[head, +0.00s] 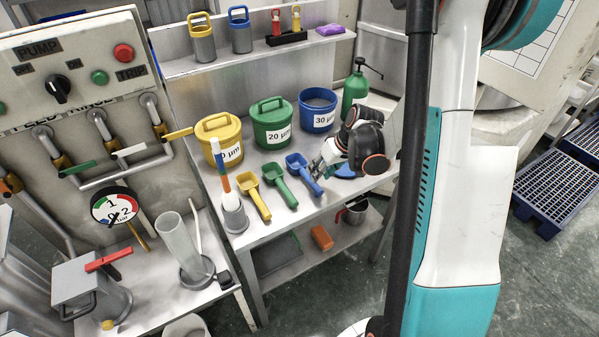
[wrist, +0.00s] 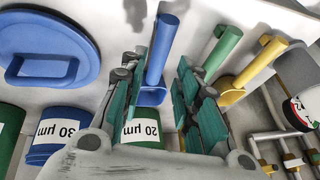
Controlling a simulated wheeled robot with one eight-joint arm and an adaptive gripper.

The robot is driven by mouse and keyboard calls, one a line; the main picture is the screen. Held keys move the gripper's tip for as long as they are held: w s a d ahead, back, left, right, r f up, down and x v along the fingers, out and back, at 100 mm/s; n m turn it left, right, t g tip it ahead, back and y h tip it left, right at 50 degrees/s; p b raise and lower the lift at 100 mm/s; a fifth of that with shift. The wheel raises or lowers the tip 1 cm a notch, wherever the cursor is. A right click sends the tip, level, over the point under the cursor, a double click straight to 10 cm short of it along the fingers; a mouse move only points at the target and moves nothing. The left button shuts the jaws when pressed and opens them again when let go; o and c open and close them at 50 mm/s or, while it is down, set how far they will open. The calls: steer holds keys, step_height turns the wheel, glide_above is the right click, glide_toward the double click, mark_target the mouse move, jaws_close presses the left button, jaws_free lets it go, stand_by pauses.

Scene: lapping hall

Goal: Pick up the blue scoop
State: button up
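The blue scoop (head: 304,173) lies on the bench shelf, rightmost in a row beside the green scoop (head: 279,184) and the yellow scoop (head: 254,194). In the head view my gripper (head: 323,168) is just right of the blue scoop, close to it. In the wrist view my gripper (wrist: 158,78) is open. The blue scoop (wrist: 164,48) shows between its two fingers, nearer the left finger, which partly hides the scoop's bowl. I cannot tell whether a finger touches it. The green scoop (wrist: 218,48) and yellow scoop (wrist: 256,68) lie right of the fingers.
Yellow (head: 219,139), green (head: 272,124) and blue (head: 318,110) tubs stand behind the scoops. A blue lid (wrist: 80,30) lies left of the gripper in the wrist view. A grey holder (head: 235,217) with a striped upright stick stands near the yellow scoop. A green can (head: 355,93) stands behind my wrist.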

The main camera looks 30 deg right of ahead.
mark_target(305, 176)
steer(key=shift+b+x, duration=1.25)
steer(key=shift+x, duration=1.95)
steer(key=shift+s, duration=0.15)
jaws_close()
